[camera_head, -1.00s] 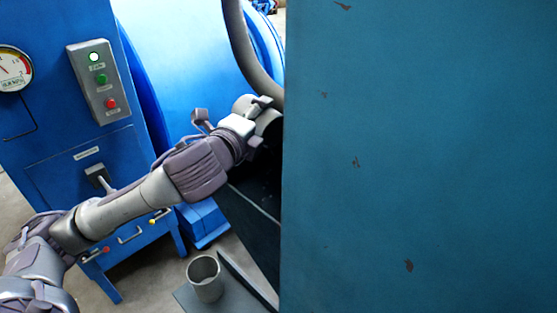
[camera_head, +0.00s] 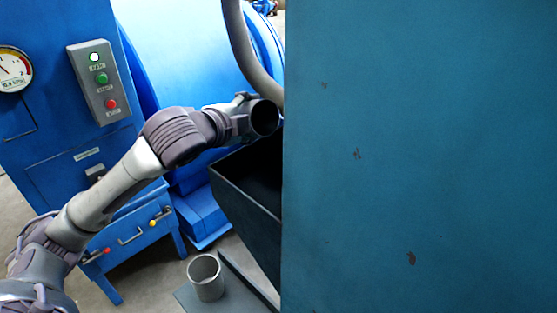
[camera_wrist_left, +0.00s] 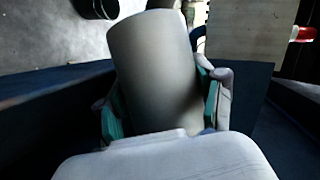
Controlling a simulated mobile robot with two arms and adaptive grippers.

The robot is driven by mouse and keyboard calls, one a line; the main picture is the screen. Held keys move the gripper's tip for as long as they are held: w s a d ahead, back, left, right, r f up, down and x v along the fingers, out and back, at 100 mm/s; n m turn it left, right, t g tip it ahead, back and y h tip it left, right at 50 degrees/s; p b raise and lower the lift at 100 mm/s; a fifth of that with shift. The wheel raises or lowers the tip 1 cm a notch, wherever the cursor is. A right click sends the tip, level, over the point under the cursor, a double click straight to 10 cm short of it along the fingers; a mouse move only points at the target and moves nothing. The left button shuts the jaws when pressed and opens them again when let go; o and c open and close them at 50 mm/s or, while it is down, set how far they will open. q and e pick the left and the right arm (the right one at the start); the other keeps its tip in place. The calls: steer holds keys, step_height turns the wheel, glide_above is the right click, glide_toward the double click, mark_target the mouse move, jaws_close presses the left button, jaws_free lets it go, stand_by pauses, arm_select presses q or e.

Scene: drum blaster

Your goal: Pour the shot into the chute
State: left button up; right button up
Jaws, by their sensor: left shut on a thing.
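My left gripper (camera_head: 243,118) is shut on a grey cylindrical cup (camera_head: 265,118). In the head view the cup is tilted well over, its dark round mouth facing toward the camera and right. In the left wrist view the cup's side (camera_wrist_left: 155,65) fills the space between the teal finger pads of my left gripper (camera_wrist_left: 160,115). The shot is not visible; the cup's inside is dark. A dark, open-topped hopper (camera_head: 240,205), apparently the chute, lies below the cup; its right part is hidden by a teal panel. My right gripper is not in view.
The large teal panel (camera_head: 420,150) blocks the right half of the head view. A second grey cup (camera_head: 206,280) stands on a low dark plate (camera_head: 188,300). A blue machine cabinet (camera_head: 60,120) with a button box (camera_head: 100,82) stands left. A grey hose (camera_head: 245,55) hangs above.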

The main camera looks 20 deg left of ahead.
mark_target(243, 105)
arm_select(q)
steer(key=r+n+g+h+p, duration=0.1)
steer(key=p, duration=0.3)
steer(key=r+n+h+p, duration=0.1)
steer(key=n+p, duration=0.1)
steer(key=p, duration=0.3)
steer(key=shift+w+r+n+g, duration=0.2)
steer(key=shift+r+n+g, duration=0.1)
steer(key=shift+g, duration=0.1)
steer(key=a+n+h+p, duration=0.1)
steer(key=p, duration=0.1)
steer(key=w+f+n+h+p, duration=0.1)
steer(key=shift+a+f+n+g+p, duration=0.15)
steer(key=shift+a+n+g+p, duration=0.2)
steer(key=shift+a+n+g, duration=0.05)
steer(key=shift+a+f+n, duration=0.25)
steer(key=shift+a+n, duration=0.05)
steer(key=shift+w+a+r+h+p, duration=0.15)
steer(key=shift+r+h+p, duration=0.15)
steer(key=shift+h+p, duration=0.2)
steer(key=shift+a+n, duration=0.2)
steer(key=shift+n, duration=0.2)
steer(key=shift+w+a+f+n+g+h+b, duration=0.25)
steer(key=shift+f+n+g+h+b, duration=0.15)
steer(key=shift+n+h+b, duration=0.2)
steer(key=shift+a, duration=0.2)
